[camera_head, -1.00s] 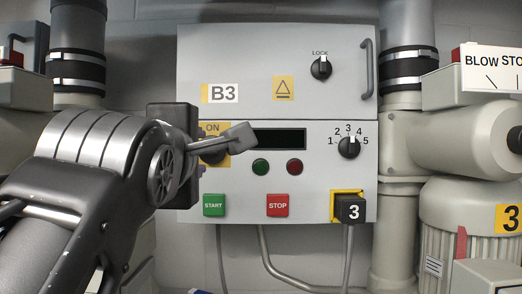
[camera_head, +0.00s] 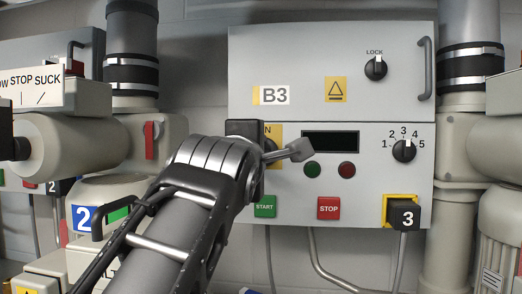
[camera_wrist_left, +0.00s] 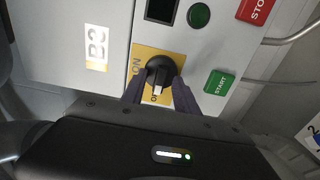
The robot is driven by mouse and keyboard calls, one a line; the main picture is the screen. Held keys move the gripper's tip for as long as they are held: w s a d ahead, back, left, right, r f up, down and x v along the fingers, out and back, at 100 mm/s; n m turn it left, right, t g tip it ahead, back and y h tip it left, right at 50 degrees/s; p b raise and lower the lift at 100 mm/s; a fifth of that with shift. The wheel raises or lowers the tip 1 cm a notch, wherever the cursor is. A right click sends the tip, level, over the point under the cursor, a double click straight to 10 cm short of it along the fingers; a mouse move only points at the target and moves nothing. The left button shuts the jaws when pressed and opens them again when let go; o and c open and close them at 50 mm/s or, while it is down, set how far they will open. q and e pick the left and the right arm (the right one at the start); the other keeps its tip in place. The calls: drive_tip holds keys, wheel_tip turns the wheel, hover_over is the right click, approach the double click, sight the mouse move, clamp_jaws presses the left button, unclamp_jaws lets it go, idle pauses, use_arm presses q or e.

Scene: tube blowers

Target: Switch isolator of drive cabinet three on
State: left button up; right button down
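Drive cabinet three (camera_head: 300,60) is the grey B3 box in the middle of the head view. Its isolator is a black rotary knob (camera_wrist_left: 160,70) on a yellow plate (camera_wrist_left: 146,58), seen close in the left wrist view. The knob's white mark points towards the plate's lower lettering, partly hidden, opposite the ON end. My left gripper (camera_wrist_left: 158,88) is open at the knob, one dark finger on each side, with small gaps showing. Whether a finger touches it I cannot tell. In the head view the gripper hides the knob and most of its plate. My right gripper is not in view.
Below the isolator are a green START button (camera_head: 265,206) and a red STOP button (camera_head: 329,208). A black lock knob (camera_head: 375,69), a selector dial (camera_head: 404,149) and a black plug (camera_head: 406,214) are further right. Machine 2 and pipes (camera_head: 132,45) stand at left.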

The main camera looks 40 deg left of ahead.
use_arm(q)
drive_tip(key=shift+c, duration=0.6)
clamp_jaws()
drive_tip(key=shift+m, duration=0.5)
drive_tip(key=m+b, duration=0.1)
drive_tip(key=m, duration=0.7)
drive_tip(key=m+b, duration=0.1)
drive_tip(key=m, duration=0.8)
drive_tip(key=shift+w+d+r, duration=0.1)
drive_tip(key=shift+d+r, duration=0.1)
